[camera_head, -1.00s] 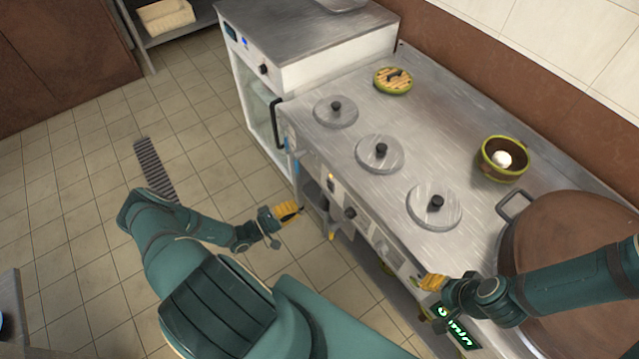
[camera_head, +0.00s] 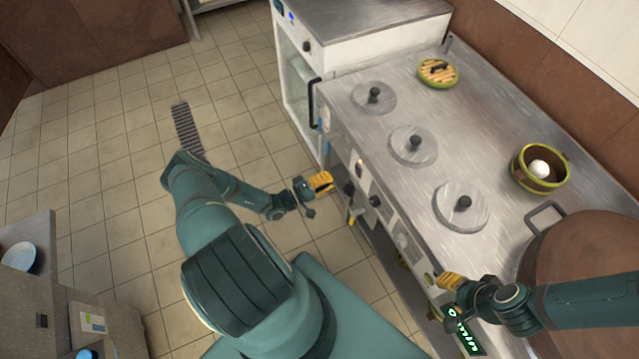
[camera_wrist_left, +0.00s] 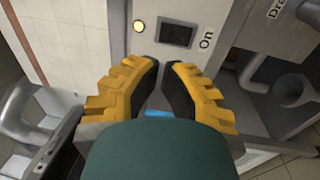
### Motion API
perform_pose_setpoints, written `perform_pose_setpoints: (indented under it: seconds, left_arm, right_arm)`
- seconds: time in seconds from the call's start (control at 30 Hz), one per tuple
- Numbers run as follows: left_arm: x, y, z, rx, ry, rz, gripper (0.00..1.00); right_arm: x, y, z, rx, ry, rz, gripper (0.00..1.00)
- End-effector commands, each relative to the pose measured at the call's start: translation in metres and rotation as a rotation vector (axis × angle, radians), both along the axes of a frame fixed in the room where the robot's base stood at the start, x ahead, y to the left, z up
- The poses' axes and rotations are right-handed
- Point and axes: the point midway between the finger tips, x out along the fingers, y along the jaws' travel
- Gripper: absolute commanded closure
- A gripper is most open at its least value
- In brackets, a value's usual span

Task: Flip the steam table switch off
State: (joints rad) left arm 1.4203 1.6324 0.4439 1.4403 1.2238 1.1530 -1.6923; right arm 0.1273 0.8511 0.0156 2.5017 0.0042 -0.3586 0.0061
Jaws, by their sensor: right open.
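The steam table (camera_head: 400,100) has a front control panel. Contact with the panel cannot be told. My right gripper (camera_head: 440,281) is open by the panel's near end.
Round lids (camera_head: 413,146) cover the wells on top. Black knobs (camera_head: 375,201) stick out of the panel.

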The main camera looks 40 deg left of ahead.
Motion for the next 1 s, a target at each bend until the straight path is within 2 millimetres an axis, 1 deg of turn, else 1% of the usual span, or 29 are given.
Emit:
perform_pose_setpoints:
  seconds: [0.03, 0.2, 0.4, 0.6, 0.93, 1.0]
  left_arm:
    - [0.01, -0.005, 0.001, 0.0, -0.002, -0.003, 1.0]
    - [0.04, -0.017, 0.005, 0.001, -0.001, -0.002, 1.0]
    - [0.065, -0.027, 0.008, 0.001, 0.0, -0.002, 1.0]
    - [0.075, -0.031, 0.01, 0.001, 0.001, 0.0, 1.0]
    - [0.076, -0.031, 0.01, 0.001, 0.001, 0.0, 1.0]
    - [0.079, -0.033, 0.012, 0.001, 0.0, 0.0, 1.0]
  right_arm:
    - [0.0, 0.0, -0.001, 0.0, 0.001, 0.0, 0.53]
    - [-0.001, 0.0, -0.003, 0.0, 0.002, 0.002, 0.53]
    - [-0.002, 0.0, -0.006, 0.001, 0.004, 0.004, 0.53]
    - [-0.002, 0.0, -0.007, 0.002, 0.006, 0.004, 0.53]
    - [-0.002, 0.0, -0.006, 0.002, 0.006, 0.004, 0.53]
    - [-0.002, 0.0, -0.004, 0.001, 0.005, 0.004, 0.53]
